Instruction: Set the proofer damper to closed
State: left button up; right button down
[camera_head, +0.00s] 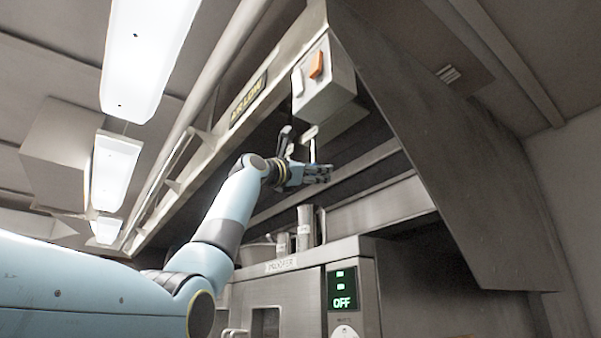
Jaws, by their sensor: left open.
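The proofer (290,290) is a steel cabinet at the lower middle, with a label reading PROOFER on its top edge. A small pale handle (310,133) on a thin rod shows under the hood, above the proofer. It may be the damper's lever, but its setting cannot be read. My left gripper (307,152) is raised beside this handle, with its fingers open and spread around the rod's area. Whether it touches the rod cannot be told. My right gripper is out of view.
A large steel hood (450,150) slopes over the proofer. A box (325,85) with an orange switch and a white switch hangs from its edge, just above my left gripper. Metal canisters (306,226) stand behind the proofer's top edge. The green display (342,288) reads OFF.

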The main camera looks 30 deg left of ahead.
pick_arm(q)
jog(key=v, duration=1)
jog(key=shift+s+f, duration=0.2)
jog(key=shift+s, duration=0.1)
jog(key=shift+f, duration=0.1)
